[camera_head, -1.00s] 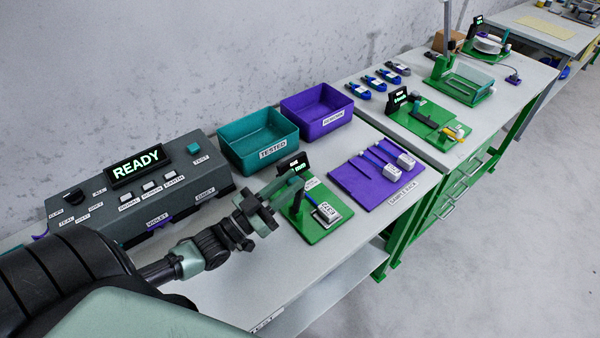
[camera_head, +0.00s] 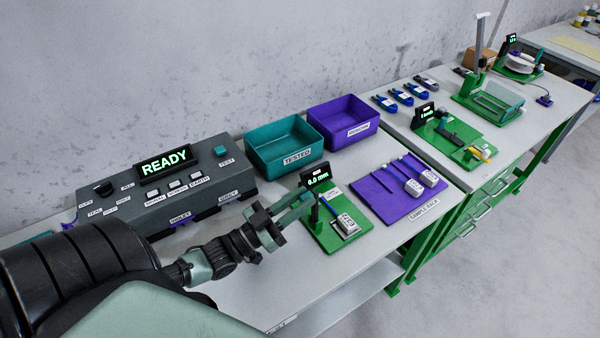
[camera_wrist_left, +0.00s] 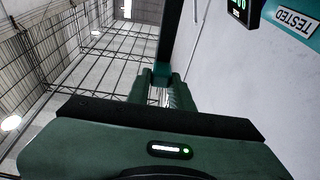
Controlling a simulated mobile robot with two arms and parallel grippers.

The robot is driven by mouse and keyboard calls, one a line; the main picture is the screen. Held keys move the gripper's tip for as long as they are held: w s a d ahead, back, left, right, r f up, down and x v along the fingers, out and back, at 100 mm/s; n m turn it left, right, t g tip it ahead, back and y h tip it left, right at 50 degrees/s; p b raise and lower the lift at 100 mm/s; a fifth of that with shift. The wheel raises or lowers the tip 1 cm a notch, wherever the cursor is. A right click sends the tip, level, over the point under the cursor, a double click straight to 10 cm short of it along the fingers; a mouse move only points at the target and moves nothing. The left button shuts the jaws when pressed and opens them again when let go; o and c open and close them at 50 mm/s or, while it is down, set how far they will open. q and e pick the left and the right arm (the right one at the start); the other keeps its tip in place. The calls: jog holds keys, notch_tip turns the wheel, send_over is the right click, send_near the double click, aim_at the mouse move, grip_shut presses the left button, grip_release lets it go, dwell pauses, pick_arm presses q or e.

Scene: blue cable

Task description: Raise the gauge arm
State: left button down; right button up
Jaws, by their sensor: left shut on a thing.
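The gauge is a small green stand (camera_head: 337,232) with a black display (camera_head: 317,177) that reads about 0.0 mm. A white block (camera_head: 347,224) lies on its base. My left gripper (camera_head: 284,212) is at the left side of the stand, shut on the teal-green gauge arm (camera_head: 300,204). Gripper and arm overlap in the head view, so the arm's exact tilt is hard to tell. My right gripper is not in view.
A grey tester (camera_head: 150,190) reading READY stands to the left. Teal (camera_head: 265,160) and purple (camera_head: 330,130) bins stand behind. A purple sample rack (camera_head: 385,205) lies right of the gauge. Bare table (camera_head: 270,275) shows in front.

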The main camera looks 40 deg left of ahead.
pick_arm(q)
jog(key=c, duration=1.2)
grip_release()
jog(key=shift+s+d+f, duration=0.1)
jog(key=shift+f, duration=0.5)
jog(key=shift+c, duration=0.2)
jog(key=shift+r, duration=0.15)
jog(key=shift+w+r, duration=0.1)
jog(key=shift+w, duration=0.1)
jog(key=shift+s, duration=0.1)
jog(key=s+a+b, duration=0.2)
jog(key=s+a, duration=0.2)
jog(key=s, duration=0.8)
jog(key=shift+s+a+f, duration=0.15)
jog(key=shift+a+f, duration=0.05)
